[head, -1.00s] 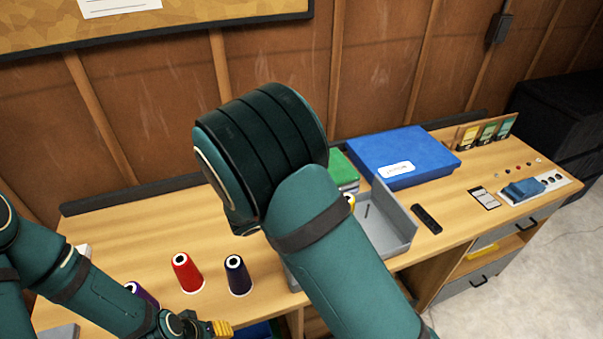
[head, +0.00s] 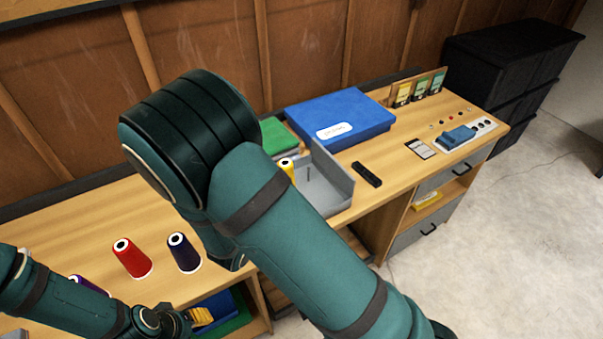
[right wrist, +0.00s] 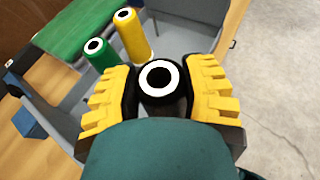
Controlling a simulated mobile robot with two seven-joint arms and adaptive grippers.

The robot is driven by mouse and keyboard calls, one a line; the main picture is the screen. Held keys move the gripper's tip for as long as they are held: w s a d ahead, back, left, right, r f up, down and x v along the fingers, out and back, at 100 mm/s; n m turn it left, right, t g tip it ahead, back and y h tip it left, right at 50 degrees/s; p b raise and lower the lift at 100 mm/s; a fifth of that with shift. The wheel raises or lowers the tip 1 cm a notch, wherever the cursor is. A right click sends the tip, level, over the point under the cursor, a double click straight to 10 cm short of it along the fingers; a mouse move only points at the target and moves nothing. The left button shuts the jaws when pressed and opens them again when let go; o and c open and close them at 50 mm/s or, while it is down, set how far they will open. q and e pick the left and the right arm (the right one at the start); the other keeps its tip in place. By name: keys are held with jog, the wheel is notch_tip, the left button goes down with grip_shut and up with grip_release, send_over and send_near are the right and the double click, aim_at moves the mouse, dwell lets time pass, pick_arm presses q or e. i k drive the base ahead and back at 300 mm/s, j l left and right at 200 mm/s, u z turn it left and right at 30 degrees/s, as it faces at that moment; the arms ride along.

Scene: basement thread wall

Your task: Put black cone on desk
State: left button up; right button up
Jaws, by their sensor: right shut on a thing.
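The black cone (right wrist: 158,84) with a white-ringed top is between the two yellow-padded fingers of my right gripper (right wrist: 162,92), which is shut on it. It is at the grey open tray (right wrist: 186,32); whether it touches the tray floor I cannot tell. In the head view my right arm hides this gripper and the cone. The wooden desk (head: 385,158) runs along the wall. My left gripper (head: 201,317) is low at the desk's front edge, partly seen, and its opening is unclear.
A green cone (right wrist: 98,52) and a yellow cone (right wrist: 132,35) stand in the tray. A red cone (head: 132,258), a dark navy cone (head: 184,252) and a purple cone (head: 88,287) stand on the desk's left. A blue box (head: 340,112) and a black remote-like object (head: 367,174) lie nearby.

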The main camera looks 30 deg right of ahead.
aim_at(407, 162)
jog(key=k+l+z, duration=0.1)
jog(key=l, duration=0.2)
jog(key=k+l, duration=0.15)
jog(key=l, duration=0.15)
jog(key=l+z, duration=0.2)
jog(key=l, duration=0.65)
jog(key=i+l+z, duration=0.25)
jog(key=i+l, duration=0.15)
jog(key=i, duration=0.2)
